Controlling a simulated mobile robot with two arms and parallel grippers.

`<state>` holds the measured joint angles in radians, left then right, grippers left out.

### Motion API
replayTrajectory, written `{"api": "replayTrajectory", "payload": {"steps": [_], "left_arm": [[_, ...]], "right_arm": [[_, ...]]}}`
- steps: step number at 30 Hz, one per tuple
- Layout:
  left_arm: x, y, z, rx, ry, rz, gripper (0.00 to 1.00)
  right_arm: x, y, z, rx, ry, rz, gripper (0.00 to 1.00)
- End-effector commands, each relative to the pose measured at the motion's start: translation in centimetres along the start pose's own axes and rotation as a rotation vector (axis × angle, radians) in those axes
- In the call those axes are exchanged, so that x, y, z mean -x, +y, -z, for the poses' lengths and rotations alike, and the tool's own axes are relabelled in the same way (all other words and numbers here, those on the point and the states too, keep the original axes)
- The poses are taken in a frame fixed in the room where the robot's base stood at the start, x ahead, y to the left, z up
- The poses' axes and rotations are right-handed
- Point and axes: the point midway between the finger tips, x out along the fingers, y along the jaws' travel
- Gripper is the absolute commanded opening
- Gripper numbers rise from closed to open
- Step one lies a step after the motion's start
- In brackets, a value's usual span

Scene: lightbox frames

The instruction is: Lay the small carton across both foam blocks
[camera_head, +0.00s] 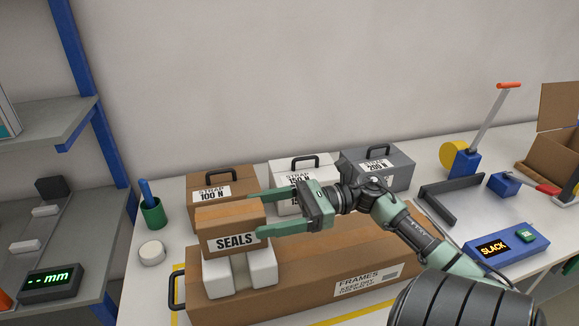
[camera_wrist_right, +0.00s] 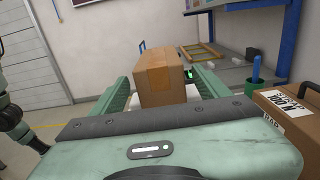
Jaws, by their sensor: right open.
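The small brown carton (camera_head: 233,241), labelled SEALS, lies level across two white foam blocks, the left one (camera_head: 217,279) and the right one (camera_head: 263,271). Its underside appears to touch both, with a gap between the blocks below it. My right gripper (camera_head: 260,213) is open at the carton's right end, one finger on the far side and one on the near side. In the right wrist view the carton (camera_wrist_right: 165,78) stands between the spread fingers (camera_wrist_right: 168,85). Any contact between fingers and carton is unclear.
The foam blocks stand on a long FRAMES carton (camera_head: 325,270). Behind are STRAP cases in brown (camera_head: 205,182), white (camera_head: 285,171) and grey (camera_head: 400,175). A green cup (camera_head: 153,213) and white roll (camera_head: 152,253) stand left. A blue SLACK display (camera_head: 520,254) lies right.

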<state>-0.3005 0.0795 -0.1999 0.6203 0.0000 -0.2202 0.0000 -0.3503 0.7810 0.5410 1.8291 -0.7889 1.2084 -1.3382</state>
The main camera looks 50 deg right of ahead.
Motion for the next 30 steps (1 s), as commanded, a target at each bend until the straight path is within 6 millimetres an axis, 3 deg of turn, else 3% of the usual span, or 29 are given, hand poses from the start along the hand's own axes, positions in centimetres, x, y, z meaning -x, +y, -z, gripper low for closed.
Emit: {"api": "replayTrajectory", "payload": {"steps": [3, 9, 30], "left_arm": [[-1.5, 0.0, -0.1, 0.0, 0.0, 0.0, 0.71], [-2.2, 0.0, -0.2, 0.0, 0.0, 0.0, 0.71], [-2.2, 0.0, -0.2, 0.0, 0.0, 0.0, 0.71]], "right_arm": [[2.5, 0.0, 0.5, 0.0, 0.001, 0.002, 0.76], [4.8, 0.0, 0.1, 0.0, 0.0, 0.0, 0.76], [5.3, 0.0, 0.0, 0.0, 0.0, 0.0, 0.76]]}}
